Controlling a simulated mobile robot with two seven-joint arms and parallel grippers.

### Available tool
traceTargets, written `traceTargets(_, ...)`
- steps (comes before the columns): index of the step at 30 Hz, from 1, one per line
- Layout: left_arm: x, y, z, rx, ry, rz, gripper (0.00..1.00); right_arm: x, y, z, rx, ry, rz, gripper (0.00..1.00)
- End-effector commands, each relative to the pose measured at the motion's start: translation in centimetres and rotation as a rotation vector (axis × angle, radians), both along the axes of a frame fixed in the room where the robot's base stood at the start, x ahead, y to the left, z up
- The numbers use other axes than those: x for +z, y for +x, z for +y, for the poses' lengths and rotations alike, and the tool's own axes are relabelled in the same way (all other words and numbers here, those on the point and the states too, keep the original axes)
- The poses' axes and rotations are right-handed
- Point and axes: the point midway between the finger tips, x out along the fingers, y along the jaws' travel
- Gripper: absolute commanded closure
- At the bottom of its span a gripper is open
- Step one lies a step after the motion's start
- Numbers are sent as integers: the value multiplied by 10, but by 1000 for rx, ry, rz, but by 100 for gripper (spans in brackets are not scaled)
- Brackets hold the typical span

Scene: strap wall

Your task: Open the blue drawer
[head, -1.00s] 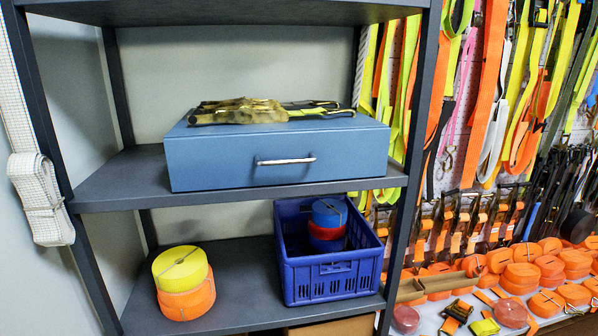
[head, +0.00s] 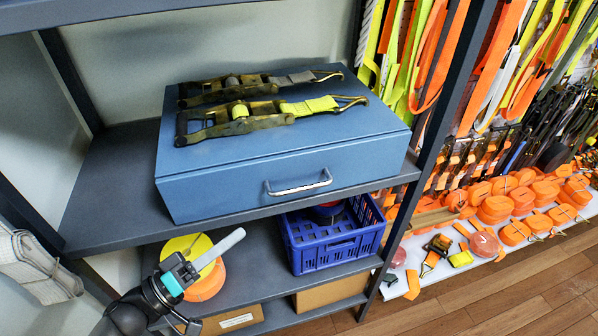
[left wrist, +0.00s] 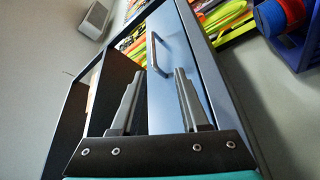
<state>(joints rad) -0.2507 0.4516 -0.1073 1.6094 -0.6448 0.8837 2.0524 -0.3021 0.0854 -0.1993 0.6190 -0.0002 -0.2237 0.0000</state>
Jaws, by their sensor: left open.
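The blue drawer (head: 240,195) is the front of a blue box on the middle shelf. The front sits flush with the box, so it looks shut. A silver bar handle (head: 298,186) is on the front. My left gripper (head: 222,250) is open and empty, below and left of the handle, in front of the shelf and apart from the drawer. In the left wrist view the handle (left wrist: 155,55) shows just beyond and between the two open fingertips (left wrist: 160,73), against the blue front (left wrist: 172,40). My right gripper is not in view.
Ratchet straps (head: 262,112) lie on top of the box. On the lower shelf are a yellow roll (head: 186,247) on an orange one, partly behind my gripper, and a dark blue crate (head: 335,250). A shelf post (head: 432,150) stands at right. Wooden floor (head: 480,300) is clear.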

Motion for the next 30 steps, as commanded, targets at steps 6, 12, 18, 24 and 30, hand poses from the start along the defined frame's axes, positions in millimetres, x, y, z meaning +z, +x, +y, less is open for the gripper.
traceTargets(6,15,3,-15,-41,-21,3,55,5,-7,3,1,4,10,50)
traceTargets(12,24,27,-45,-38,-22,1,55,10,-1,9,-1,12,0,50)
traceTargets(18,33,54,-79,-36,-23,2,55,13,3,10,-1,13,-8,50)
traceTargets(24,39,75,-106,-36,-21,3,55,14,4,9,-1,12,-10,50)
traceTargets(30,42,86,-120,-36,-19,5,55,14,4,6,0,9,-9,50)
